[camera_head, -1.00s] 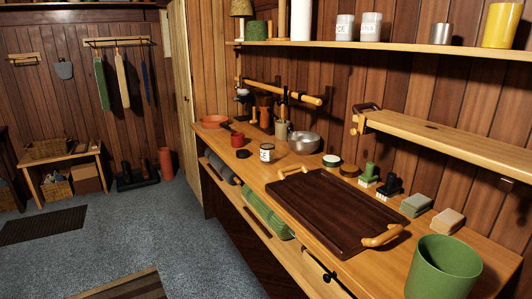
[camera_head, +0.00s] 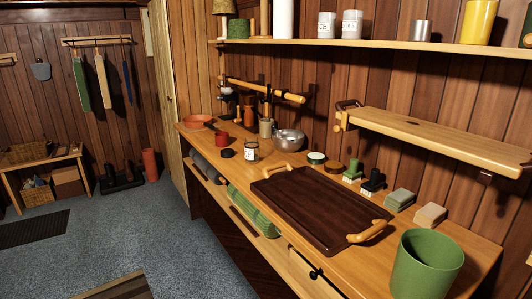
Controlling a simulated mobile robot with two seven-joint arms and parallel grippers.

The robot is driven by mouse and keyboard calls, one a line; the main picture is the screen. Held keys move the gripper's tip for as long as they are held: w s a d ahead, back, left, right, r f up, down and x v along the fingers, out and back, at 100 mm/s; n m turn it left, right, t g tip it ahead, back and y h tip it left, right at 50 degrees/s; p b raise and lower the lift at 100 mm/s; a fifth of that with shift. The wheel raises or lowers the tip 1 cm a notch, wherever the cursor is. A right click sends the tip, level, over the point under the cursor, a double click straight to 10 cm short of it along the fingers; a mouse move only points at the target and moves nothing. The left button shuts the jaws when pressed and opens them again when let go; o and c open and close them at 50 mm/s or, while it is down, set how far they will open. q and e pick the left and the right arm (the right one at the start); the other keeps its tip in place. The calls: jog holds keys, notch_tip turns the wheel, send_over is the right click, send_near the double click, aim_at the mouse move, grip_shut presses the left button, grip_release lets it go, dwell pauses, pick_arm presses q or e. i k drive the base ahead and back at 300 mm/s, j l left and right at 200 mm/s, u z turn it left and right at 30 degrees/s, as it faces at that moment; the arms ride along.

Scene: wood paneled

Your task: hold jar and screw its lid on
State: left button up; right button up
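A small glass jar (camera_head: 251,150) with a white label stands upright on the wooden counter, left of the metal bowl. Its top looks open. Small round lids or tins lie on the counter: a dark one (camera_head: 227,153) left of the jar, a green-and-white one (camera_head: 316,158) and a brown one (camera_head: 334,167) behind the tray. I cannot tell which belongs to the jar. Neither of my grippers shows in the head view.
A dark tray (camera_head: 305,215) with wooden handles covers much of the counter. A green bin (camera_head: 425,265) stands at the near right.

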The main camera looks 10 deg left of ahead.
aim_at(252, 144)
jog(key=i+j+z, duration=0.2)
jog(key=j+z, duration=0.25)
jog(key=i+j+z, duration=0.2)
jog(key=z, duration=0.3)
jog(key=i+j+z, duration=0.15)
jog(key=j, duration=0.4)
jog(key=j+z, duration=0.2)
jog(key=j, duration=0.4)
jog(key=i+j, duration=0.1)
jog(key=j, duration=1.2)
jog(key=i+j+z, duration=0.1)
jog(key=j, duration=1.2)
